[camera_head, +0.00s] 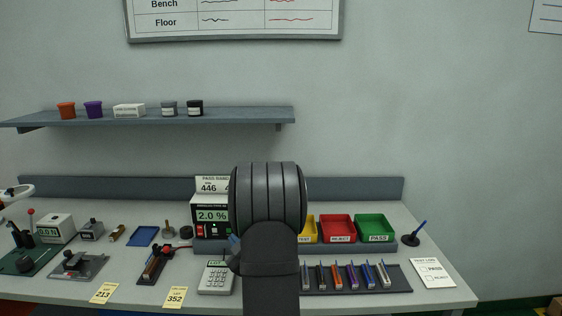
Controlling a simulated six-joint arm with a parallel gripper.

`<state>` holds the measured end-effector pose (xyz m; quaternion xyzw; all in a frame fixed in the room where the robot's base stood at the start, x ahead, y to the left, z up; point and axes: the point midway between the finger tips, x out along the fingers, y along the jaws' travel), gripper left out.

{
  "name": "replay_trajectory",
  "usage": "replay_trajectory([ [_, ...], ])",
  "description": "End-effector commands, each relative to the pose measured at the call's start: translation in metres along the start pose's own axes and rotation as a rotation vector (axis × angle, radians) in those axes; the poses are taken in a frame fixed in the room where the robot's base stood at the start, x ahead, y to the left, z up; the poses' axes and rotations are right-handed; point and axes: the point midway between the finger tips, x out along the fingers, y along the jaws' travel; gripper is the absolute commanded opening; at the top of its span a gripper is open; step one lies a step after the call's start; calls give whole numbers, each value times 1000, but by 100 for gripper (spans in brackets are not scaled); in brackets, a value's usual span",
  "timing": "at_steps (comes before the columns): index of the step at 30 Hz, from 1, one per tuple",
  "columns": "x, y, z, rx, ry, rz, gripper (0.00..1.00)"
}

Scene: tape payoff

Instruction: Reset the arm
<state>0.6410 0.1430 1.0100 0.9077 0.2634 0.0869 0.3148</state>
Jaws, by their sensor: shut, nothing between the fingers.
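My arm (268,195) stands upright in the middle of the head view. Its thick dark grey joint is at the top and a dark link runs down below it.
The bench (450,285) holds a keypad (217,277), a display unit (211,215), a red bin (337,228), a green bin (376,228) and a rack (400,279) of several pen-like items. A wall shelf (240,115) holds small tubs. My arm hides the bench's middle.

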Motion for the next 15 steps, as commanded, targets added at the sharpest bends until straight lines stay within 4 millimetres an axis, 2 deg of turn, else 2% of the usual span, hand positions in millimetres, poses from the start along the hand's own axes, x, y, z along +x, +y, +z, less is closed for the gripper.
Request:
replay_trajectory([
  [15, 7, 55, 9, 290, -108, 265, 0],
])
